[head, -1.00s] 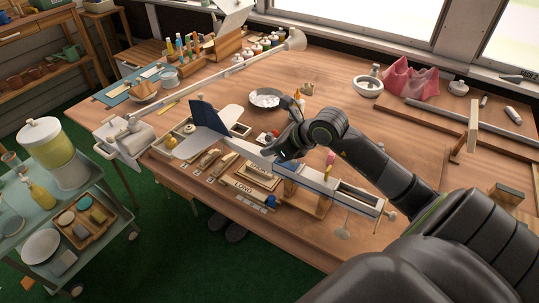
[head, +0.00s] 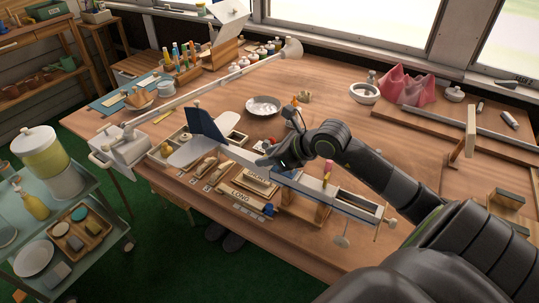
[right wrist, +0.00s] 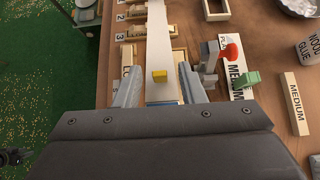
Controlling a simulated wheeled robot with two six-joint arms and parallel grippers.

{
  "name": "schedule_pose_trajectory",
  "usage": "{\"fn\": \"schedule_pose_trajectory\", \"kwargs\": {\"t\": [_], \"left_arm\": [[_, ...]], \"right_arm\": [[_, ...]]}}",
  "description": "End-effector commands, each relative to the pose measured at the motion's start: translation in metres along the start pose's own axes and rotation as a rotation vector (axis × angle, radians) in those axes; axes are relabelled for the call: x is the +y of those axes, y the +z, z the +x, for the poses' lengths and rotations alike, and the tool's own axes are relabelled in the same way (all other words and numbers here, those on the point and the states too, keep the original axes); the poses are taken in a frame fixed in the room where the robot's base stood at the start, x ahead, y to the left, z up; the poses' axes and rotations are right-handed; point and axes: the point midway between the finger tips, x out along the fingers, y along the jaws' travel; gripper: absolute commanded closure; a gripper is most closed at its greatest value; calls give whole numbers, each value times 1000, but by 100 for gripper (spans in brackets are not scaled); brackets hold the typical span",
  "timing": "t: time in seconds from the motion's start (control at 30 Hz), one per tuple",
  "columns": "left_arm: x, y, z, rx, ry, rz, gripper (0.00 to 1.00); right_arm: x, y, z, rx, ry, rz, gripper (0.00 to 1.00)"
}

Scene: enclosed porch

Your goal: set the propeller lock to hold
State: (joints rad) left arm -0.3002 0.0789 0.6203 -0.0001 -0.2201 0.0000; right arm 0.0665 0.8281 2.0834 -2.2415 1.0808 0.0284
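A model aeroplane with a white fuselage (head: 240,154) and dark blue tail fin (head: 205,125) lies across a wooden stand. Its open box-like front section (head: 352,199) points to the lower right, with a pale knob (head: 390,222) at that end. My right gripper (head: 265,161) is low over the middle of the fuselage. In the right wrist view its fingers (right wrist: 160,88) are apart, on either side of the white fuselage (right wrist: 159,35), with a small yellow block (right wrist: 159,75) between them. I cannot tell which part is the propeller lock.
Blocks marked LONG (head: 247,195) lie in front of the fuselage. A metal bowl (head: 263,106) stands behind. The table's right middle is mostly clear.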

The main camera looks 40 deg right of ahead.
Motion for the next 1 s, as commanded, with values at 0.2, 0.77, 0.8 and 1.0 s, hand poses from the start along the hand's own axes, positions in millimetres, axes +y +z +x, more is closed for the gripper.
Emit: {"fn": "schedule_pose_trajectory", "kwargs": {"t": [0.2,0.77,0.8,1.0], "left_arm": [[0,0,0,0,0,0,64],[-1,-1,-4,0,-1,1,64],[-2,-1,-5,0,-1,1,64],[-2,-2,-13,0,-1,1,64]], "right_arm": [[0,0,-1,0,-1,-1,64],[-1,0,-54,4,-4,-5,64],[-1,0,-58,5,-2,-6,64],[-2,0,-79,5,-6,-5,64]]}}
